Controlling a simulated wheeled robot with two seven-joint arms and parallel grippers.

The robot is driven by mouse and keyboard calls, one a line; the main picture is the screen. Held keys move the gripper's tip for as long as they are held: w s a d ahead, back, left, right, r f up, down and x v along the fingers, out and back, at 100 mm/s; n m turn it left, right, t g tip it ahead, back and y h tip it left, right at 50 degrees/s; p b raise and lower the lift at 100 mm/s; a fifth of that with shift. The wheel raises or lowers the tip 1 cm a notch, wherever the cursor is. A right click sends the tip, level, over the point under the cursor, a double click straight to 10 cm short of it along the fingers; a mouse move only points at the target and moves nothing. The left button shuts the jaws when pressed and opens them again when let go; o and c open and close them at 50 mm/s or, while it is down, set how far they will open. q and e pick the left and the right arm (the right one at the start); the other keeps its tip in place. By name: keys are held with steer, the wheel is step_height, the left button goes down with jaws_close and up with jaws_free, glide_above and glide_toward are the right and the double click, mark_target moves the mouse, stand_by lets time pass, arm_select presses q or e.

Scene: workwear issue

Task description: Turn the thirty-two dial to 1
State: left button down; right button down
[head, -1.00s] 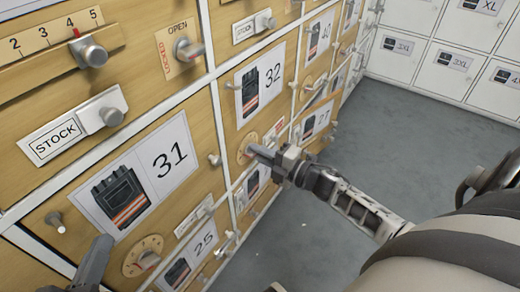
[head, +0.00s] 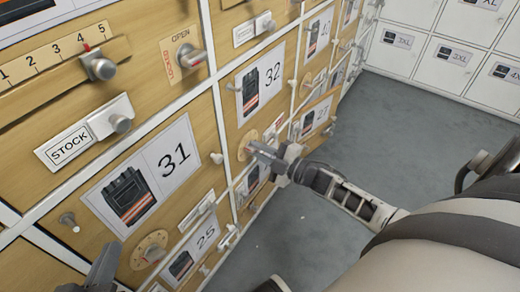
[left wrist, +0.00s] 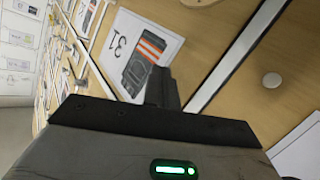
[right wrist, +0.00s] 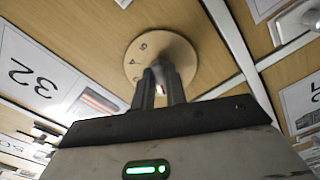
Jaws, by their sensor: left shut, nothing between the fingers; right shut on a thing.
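The locker front labelled 32 (head: 272,74) has a round wooden dial (head: 246,145) below its picture card. The dial also shows in the right wrist view (right wrist: 185,56), with a few dark marks on its face. My right gripper (head: 254,148) is shut on the dial's knob, its fingers pointing straight at the dial. The fingers hide most of the knob, and I cannot tell which number it points to. My left gripper (head: 106,248) is shut and empty, low in front of the locker labelled 31 (head: 171,158); its fingers also show in the left wrist view (left wrist: 160,88).
The 31 locker has its own dial (head: 150,250) and a small knob (head: 69,220). A slider scale (head: 55,62), a STOCK slider (head: 85,134) and an OPEN/LOCKED handle (head: 190,56) sit above. White lockers (head: 445,55) stand behind. Grey floor (head: 390,120) is clear.

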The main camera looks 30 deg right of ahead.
steer(key=c, duration=1.4)
jaws_free()
steer(key=shift+c, duration=0.2)
arm_select(q)
steer(key=shift+r, duration=0.1)
